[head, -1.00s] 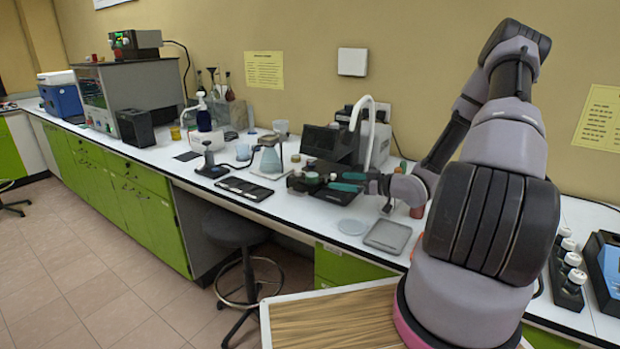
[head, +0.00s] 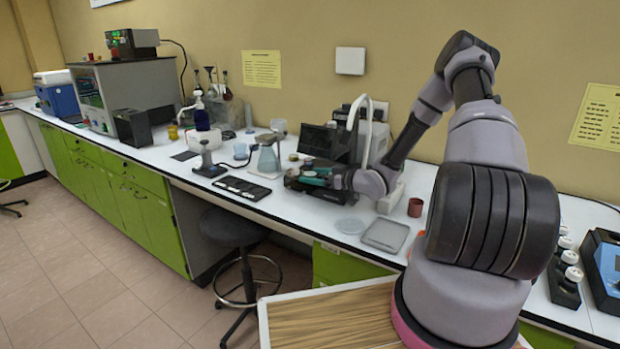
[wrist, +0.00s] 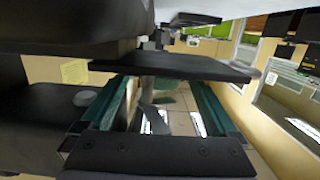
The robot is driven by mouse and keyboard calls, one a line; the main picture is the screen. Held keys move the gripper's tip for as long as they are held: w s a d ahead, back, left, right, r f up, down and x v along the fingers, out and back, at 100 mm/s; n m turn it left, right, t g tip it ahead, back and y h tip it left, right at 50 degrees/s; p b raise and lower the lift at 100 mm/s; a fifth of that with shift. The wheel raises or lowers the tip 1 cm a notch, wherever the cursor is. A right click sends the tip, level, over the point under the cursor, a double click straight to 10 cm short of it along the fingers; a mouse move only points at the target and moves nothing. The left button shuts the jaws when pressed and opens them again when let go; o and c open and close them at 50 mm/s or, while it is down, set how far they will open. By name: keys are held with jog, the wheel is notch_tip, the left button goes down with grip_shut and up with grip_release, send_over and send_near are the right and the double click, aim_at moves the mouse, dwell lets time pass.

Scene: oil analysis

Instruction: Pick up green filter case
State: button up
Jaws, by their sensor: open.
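My gripper (head: 302,178) is over the bench beside the dark instrument, with its teal-lined fingers pointing left. The wrist view shows the gripper (wrist: 160,105) with its two teal strips well apart and no object clearly held between them. I cannot pick out the green filter case with certainty. Small round pieces (head: 308,163) sit just behind the fingers in the head view, too small to identify. The gripper hides part of the bench there.
A flask on a stand (head: 268,158) and a black tray (head: 244,188) are left of my gripper. A dark-screened instrument (head: 318,141) stands behind. A clear round dish (head: 349,226), a grey flat tray (head: 385,235) and a brown cup (head: 415,207) are to the right.

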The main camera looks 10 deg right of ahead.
jog(key=c, duration=1.4)
